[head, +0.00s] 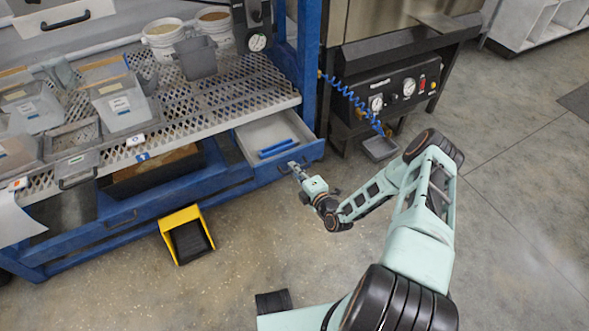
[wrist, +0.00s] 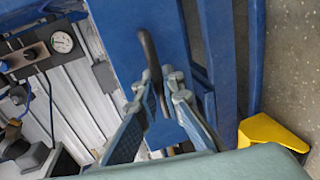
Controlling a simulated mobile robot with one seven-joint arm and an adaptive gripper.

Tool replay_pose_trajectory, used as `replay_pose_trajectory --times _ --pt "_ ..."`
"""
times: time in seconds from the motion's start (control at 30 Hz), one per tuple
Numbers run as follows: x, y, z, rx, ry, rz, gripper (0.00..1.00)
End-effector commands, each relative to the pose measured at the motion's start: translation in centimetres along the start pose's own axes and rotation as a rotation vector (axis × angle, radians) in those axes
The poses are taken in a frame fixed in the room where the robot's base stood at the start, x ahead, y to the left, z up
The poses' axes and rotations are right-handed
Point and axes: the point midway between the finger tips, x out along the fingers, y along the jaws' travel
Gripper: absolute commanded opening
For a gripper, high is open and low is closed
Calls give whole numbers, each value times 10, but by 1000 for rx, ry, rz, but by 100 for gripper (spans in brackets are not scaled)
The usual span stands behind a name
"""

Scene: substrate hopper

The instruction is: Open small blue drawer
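The small blue drawer (head: 303,155) sits at the right end of the blue bench. It stands open, with its light grey inside showing and a blue piece lying in it. Its blue front (wrist: 134,45) fills the middle of the wrist view. A dark curved handle (wrist: 149,48) is fixed to this front. My gripper (head: 294,166) is at the drawer front; in the wrist view my gripper (wrist: 164,80) has one fingertip on each side of the handle, close against it. It appears shut on the handle. The handle's lower end is partly hidden by the fingers.
A yellow and black scoop-like bin (head: 186,234) stands on the floor left of my gripper. The perforated bench top (head: 215,100) holds grey bins and white buckets. A dark machine with gauges (head: 385,95) stands behind. Floor at front and right is clear.

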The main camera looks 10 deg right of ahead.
Motion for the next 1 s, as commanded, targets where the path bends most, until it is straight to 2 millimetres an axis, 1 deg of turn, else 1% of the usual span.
replay_pose_trajectory --times 0.37,0.47,0.6,0.7,0.97,1.0 --pt "-1 0 0 0 0 0 0" --pt "-9 -1 1 0 0 -1 0" --pt "-30 -5 2 2 -3 -2 0" --pt "-41 -8 1 1 -1 -2 0" --pt "-41 -9 0 -1 -1 0 0" --pt "-41 -9 0 -1 -1 0 12"
